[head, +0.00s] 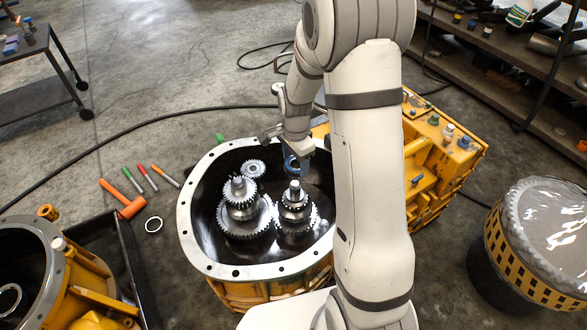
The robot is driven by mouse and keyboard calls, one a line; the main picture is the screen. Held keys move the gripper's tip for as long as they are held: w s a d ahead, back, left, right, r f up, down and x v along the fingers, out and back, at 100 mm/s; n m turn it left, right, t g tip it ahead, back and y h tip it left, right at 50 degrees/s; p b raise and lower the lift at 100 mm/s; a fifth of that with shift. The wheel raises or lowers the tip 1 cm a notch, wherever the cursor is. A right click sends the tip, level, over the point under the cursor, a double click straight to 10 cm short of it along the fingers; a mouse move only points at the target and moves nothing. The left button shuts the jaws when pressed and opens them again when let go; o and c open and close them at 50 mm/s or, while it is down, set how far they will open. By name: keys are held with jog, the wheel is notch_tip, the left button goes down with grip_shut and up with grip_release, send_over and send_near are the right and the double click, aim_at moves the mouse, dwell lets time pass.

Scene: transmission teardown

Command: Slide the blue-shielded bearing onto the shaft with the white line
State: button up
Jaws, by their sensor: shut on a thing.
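My gripper (289,155) is over the back part of the open housing (190,225), shut on a ring-like part with blue on it, which looks like the blue-shielded bearing (291,163). The bearing is partly hidden by the gripper and appears tilted up on edge. Two geared shafts stand upright in the housing: a left shaft (238,190) and a right shaft (295,191). The bearing shows behind the right shaft's top in the picture, apart from it. A white line cannot be made out on either shaft at this size.
A small gear (253,169) sits at the back of the housing. My arm hides the housing's right side. A yellow casing (440,145) stands at back right.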

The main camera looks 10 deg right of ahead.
aim_at(294, 184)
jog(key=shift+f+b, duration=2.1)
jog(key=shift+f, duration=0.9)
jog(key=shift+a+f, duration=0.15)
jog(key=shift+a, duration=0.05)
jog(key=shift+s+f, duration=0.1)
jog(key=shift+f, duration=0.25)
jog(key=shift+f+b, duration=2.05)
jog(key=shift+f, duration=0.85)
jog(key=o, duration=1.5)
jog(key=shift+r, duration=0.1)
jog(key=shift+r+p, duration=3.1)
jog(key=shift+r, duration=0.85)
